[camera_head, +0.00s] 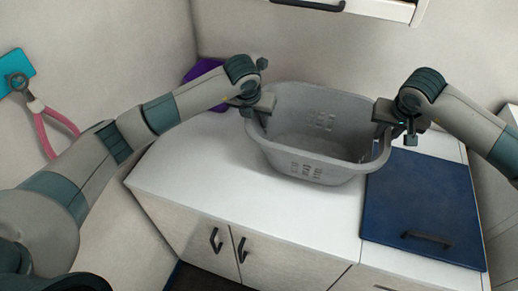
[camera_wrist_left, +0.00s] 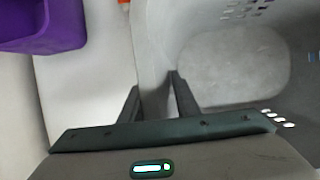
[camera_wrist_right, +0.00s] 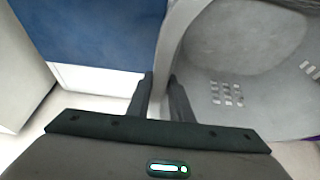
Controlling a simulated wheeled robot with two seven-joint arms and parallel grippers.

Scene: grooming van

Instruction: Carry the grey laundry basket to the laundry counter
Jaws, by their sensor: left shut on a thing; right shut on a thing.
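The grey laundry basket (camera_head: 315,170) is upright and looks empty inside. It is over the white laundry counter (camera_head: 205,165); I cannot tell whether its base touches the top. My left gripper (camera_head: 262,104) is shut on the basket's left rim. In the left wrist view its two fingers (camera_wrist_left: 158,95) straddle the basket wall (camera_wrist_left: 152,45). My right gripper (camera_head: 388,113) is shut on the right rim. In the right wrist view its fingers (camera_wrist_right: 160,95) straddle the wall (camera_wrist_right: 176,35).
A dark blue panel with a handle (camera_head: 420,205) lies on the counter right of the basket. A purple container (camera_head: 203,70) stands behind my left gripper. A pink-handled tool (camera_head: 55,120) hangs on the left wall. The counter's front left is clear.

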